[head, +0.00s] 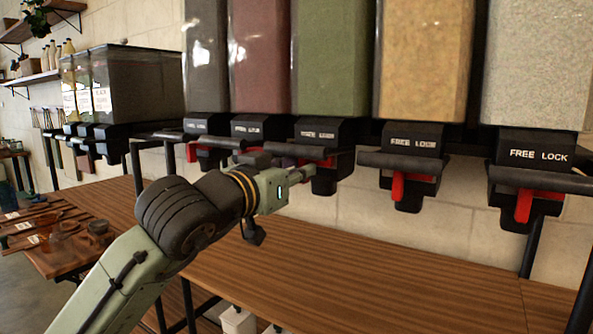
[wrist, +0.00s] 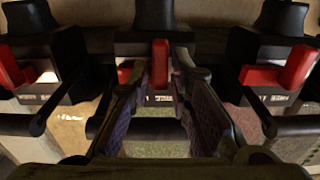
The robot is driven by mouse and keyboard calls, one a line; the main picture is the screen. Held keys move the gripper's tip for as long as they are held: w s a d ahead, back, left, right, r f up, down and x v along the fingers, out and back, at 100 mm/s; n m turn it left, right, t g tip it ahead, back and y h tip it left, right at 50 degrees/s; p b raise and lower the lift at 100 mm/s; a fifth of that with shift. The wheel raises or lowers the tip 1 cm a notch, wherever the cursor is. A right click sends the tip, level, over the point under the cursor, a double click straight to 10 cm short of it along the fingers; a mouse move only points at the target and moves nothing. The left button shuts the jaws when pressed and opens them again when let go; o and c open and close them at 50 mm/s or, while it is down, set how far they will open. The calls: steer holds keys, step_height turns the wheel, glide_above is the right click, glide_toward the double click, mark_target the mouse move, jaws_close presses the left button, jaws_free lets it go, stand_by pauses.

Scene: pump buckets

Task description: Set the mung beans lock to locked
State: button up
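The mung beans dispenser appears to be the green-filled one (head: 332,58) in the middle of the head view's row. Its black valve block (head: 327,131) carries a FREE LOCK label. My gripper (head: 308,168) is raised at the front of this valve, and parts of the red lever show behind it. In the wrist view, my gripper (wrist: 163,75) has its fingers apart. The upright red lever (wrist: 160,62) shows between the fingertips. Whether a finger touches it is unclear. The exact lever setting is partly hidden by the fingers.
Neighbouring dispensers hold dark, maroon, tan (head: 423,60) and pale contents. Their valves have black handles and red levers, such as the tan one's lever (head: 397,187). A wooden counter (head: 400,265) runs below. Black bars flank my fingers closely in the wrist view.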

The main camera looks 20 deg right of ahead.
jaws_close()
stand_by(0.4)
steer(key=shift+s+d, duration=0.8)
steer(key=shift+s, duration=0.2)
steer(key=shift+f, duration=0.1)
steer(key=shift+o, duration=2.2)
jaws_free()
steer(key=shift+s, duration=0.1)
